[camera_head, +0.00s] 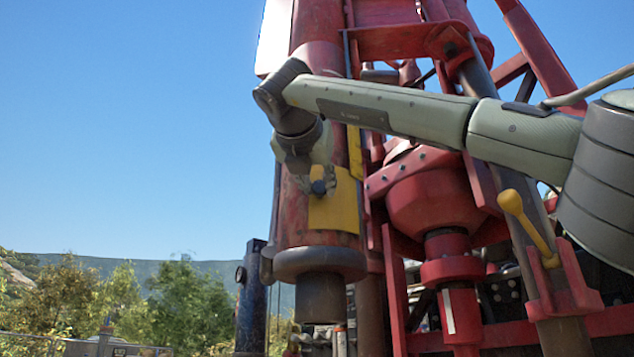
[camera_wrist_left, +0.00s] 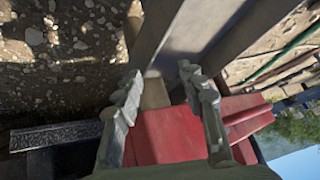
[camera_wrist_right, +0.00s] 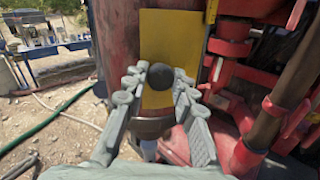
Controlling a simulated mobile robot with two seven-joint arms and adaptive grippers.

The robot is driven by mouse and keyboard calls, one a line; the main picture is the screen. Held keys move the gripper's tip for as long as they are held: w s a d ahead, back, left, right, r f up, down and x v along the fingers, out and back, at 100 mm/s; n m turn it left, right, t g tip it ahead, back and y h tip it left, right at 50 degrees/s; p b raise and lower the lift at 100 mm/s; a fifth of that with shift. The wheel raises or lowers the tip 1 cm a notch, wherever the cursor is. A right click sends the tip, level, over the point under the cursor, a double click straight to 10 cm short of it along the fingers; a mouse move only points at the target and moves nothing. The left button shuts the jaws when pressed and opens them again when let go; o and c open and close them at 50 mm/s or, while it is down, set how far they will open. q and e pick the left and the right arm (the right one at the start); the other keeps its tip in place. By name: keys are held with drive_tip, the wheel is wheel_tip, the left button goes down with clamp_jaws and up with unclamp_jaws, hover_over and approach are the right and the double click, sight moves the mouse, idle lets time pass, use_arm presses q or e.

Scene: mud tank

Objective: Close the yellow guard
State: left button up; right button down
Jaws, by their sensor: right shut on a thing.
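The yellow guard (camera_head: 340,212) is a curved plate on the red vertical cylinder in the head view. It also fills the upper middle of the right wrist view (camera_wrist_right: 175,35). A round dark knob (camera_wrist_right: 160,75) stands out from its face. My right gripper (camera_head: 318,182) is at the guard's left part, its fingers shut on the knob. My right arm crosses in front of the machine and hides part of it. My left gripper (camera_wrist_left: 162,88) shows only in its own wrist view, fingers apart with nothing held, above a red part (camera_wrist_left: 165,135).
A red flanged housing (camera_head: 430,195) and a yellow handle (camera_head: 525,225) stand right of the guard. Open sky lies to the left. Metal beams (camera_wrist_left: 215,40) are close ahead of my left gripper.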

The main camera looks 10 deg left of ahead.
drive_tip(key=shift+r, duration=0.1)
drive_tip(key=c, duration=1.2)
unclamp_jaws()
drive_tip(key=s, duration=1.2)
drive_tip(key=shift+a, duration=0.25)
